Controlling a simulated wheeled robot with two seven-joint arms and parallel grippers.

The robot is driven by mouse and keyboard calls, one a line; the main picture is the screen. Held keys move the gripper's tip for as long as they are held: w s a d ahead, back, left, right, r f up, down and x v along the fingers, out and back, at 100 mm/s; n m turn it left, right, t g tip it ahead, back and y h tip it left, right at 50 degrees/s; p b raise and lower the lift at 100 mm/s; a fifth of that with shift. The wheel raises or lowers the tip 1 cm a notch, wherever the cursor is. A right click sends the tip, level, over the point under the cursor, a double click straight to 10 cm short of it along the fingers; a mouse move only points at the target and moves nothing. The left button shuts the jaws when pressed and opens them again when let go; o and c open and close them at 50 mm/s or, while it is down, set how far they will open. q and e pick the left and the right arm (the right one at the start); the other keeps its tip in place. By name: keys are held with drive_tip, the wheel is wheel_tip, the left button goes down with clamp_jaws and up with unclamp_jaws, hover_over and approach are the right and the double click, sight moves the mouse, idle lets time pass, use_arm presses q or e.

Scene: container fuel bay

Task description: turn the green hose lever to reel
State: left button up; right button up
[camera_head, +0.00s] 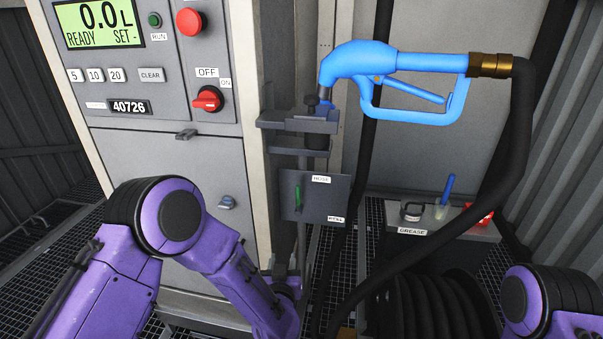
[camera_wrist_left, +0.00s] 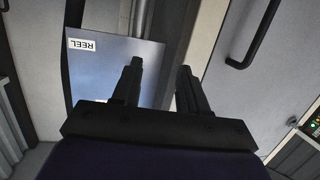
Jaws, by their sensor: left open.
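The green hose lever (camera_head: 298,196) stands roughly upright on the left part of a grey plate (camera_head: 318,202) in the head view. The plate has a HOSE label (camera_head: 321,179) near the top and a REEL label (camera_head: 336,219) at the lower right. My left gripper (camera_head: 282,273) is below the plate, apart from the lever. In the left wrist view my left gripper (camera_wrist_left: 160,67) has its two fingers spread with nothing between them. The REEL label (camera_wrist_left: 82,45) shows there beyond the fingers, to the left; the lever is not visible. My right gripper is out of view.
The pump cabinet (camera_head: 180,160) stands at the left, with a display and red knobs. A blue nozzle (camera_head: 415,62) hangs above the plate at the right. Its black hose (camera_head: 440,240) curves down past a hose reel (camera_head: 435,305). A grease tray (camera_head: 450,222) stands behind.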

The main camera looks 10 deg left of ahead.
use_arm(q)
drive_tip(key=t+y+p, duration=0.1)
drive_tip(key=t, duration=0.1)
approach(298, 197)
drive_tip(key=p+x, duration=0.1)
drive_tip(key=x, duration=1)
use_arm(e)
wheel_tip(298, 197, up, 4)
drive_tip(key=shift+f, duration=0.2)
use_arm(q)
clamp_jaws()
